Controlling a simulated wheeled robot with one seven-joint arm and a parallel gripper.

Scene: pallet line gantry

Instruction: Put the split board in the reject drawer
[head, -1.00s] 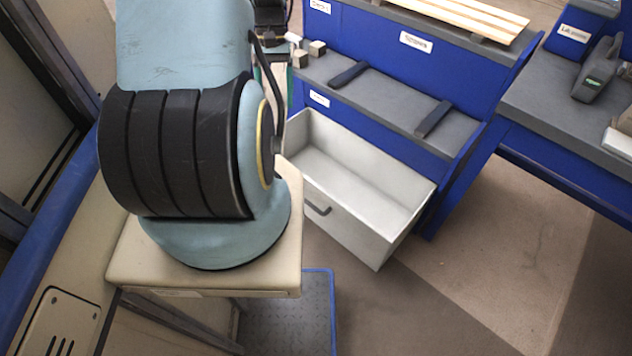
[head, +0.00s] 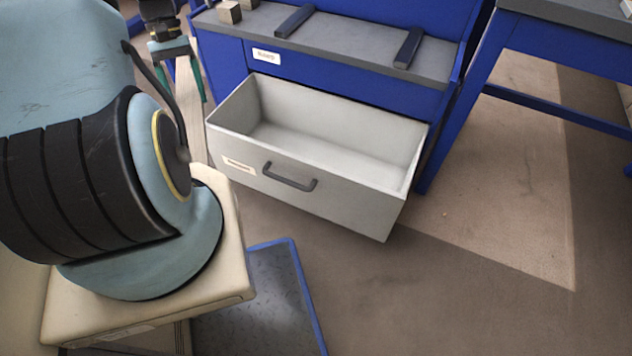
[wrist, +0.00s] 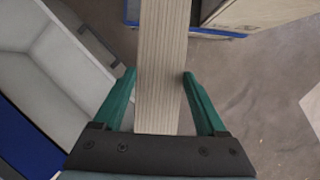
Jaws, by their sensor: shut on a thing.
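My gripper (head: 184,92) is shut on a long, pale wooden board (wrist: 162,65), which runs from between its green fingers away up the wrist view. In the head view the board (head: 195,125) hangs below the fingers, left of the reject drawer, partly hidden behind my arm. I cannot make out a split in it. The grey reject drawer (head: 300,185) is pulled open under the blue bench, and the inside that shows is empty. In the wrist view the drawer (wrist: 60,60) lies to the left of the board, apart from it.
The blue bench (head: 345,85) stands over the drawer, with dark strips (head: 408,48) and small wooden blocks (head: 229,12) on its grey top. Another blue table (head: 560,60) is at the right. A blue-edged dark plate (head: 255,310) lies in front. The floor right of the drawer is clear.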

